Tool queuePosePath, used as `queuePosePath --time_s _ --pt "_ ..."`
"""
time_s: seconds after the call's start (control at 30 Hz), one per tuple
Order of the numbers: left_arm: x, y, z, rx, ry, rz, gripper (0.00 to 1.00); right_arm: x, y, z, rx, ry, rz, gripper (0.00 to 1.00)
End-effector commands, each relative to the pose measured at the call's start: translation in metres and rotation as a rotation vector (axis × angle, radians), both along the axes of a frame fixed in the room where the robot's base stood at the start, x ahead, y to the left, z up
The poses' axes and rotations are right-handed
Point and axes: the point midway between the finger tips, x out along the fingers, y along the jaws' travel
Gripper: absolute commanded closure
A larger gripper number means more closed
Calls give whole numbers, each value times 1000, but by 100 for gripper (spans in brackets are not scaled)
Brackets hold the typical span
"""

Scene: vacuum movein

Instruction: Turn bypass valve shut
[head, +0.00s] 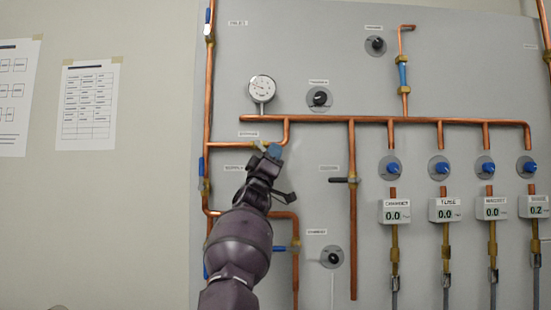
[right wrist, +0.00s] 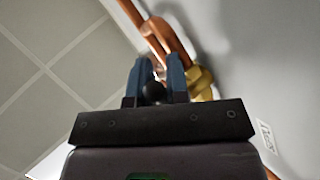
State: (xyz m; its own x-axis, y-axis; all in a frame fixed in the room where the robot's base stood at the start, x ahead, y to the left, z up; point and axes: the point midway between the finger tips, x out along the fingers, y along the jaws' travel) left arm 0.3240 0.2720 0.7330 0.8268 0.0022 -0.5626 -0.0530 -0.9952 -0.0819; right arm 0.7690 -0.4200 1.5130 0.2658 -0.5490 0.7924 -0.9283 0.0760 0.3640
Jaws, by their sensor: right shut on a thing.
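The bypass valve's brass body (head: 265,144) sits on a short horizontal copper pipe beside a small label. It also shows in the right wrist view (right wrist: 200,82), right of my fingers. My right gripper (head: 273,151) reaches up from below and covers the handle in the head view. In the right wrist view its two blue fingers (right wrist: 158,66) are closed around a dark rounded piece (right wrist: 154,92), which looks like the end of the valve handle. The handle's exact angle is mostly hidden. My left gripper is in neither view.
Copper pipes cover the grey panel (head: 330,75). A pressure gauge (head: 262,89) stands above the valve, a black knob (head: 320,97) to its right. Another valve with a dark handle (head: 345,180) is to the right. Several blue knobs and digital readouts line the right side.

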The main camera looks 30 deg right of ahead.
Motion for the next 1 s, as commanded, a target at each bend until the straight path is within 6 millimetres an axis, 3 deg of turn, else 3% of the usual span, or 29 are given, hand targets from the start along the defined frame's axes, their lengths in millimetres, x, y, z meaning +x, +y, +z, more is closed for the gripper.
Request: queuePosePath --time_s 0.3,0.7,1.0 --pt "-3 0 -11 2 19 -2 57 16 6 -9 200 -119 4 100" --pt "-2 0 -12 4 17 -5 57 23 16 -19 478 -290 0 100" --pt "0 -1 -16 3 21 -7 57 26 20 -22 592 -360 -3 100"
